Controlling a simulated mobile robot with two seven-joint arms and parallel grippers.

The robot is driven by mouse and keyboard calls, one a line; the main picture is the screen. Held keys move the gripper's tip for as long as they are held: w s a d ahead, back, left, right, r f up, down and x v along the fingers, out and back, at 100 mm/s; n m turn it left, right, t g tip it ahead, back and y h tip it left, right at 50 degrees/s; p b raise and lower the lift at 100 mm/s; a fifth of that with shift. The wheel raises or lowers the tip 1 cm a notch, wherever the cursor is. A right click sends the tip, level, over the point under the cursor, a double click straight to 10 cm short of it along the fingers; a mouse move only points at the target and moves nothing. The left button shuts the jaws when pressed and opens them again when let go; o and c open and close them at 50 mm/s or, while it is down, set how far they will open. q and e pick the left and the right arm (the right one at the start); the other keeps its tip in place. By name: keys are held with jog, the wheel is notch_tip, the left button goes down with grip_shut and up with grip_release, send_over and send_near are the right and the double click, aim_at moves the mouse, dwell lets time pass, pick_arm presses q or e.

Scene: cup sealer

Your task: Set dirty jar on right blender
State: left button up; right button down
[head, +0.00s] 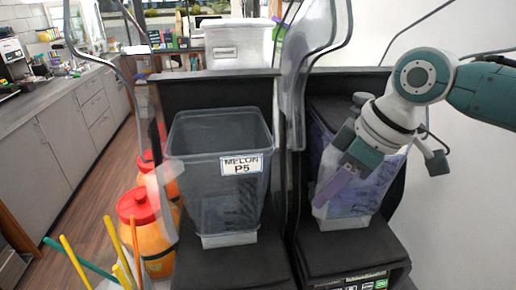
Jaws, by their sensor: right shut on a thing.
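The dirty jar (348,210), clear with purple smears, is at the right blender (330,250). Its base is at the blender's black platform; I cannot tell whether it is fully seated. My right gripper (345,178) comes in from the right and is shut on the jar's near upper side. The gripper and wrist hide part of the jar's rim and right side. My left gripper is not in view.
A clear jar labelled "MELON P5" (215,180) stands upright on the left blender (230,268). Orange containers with red lids (140,205) and several coloured straws (75,262) are at the left. A white wall is close on the right.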

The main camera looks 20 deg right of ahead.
jog(key=shift+w, duration=0.15)
dwell(0.7)
jog(key=c, duration=0.7)
grip_release()
jog(key=shift+f, duration=0.1)
jog(key=shift+s+f, duration=0.15)
jog(key=shift+s, duration=0.05)
jog(key=b+v, duration=0.3)
jog(key=v, duration=0.7)
jog(key=shift+w, duration=0.15)
jog(key=shift+a, duration=0.15)
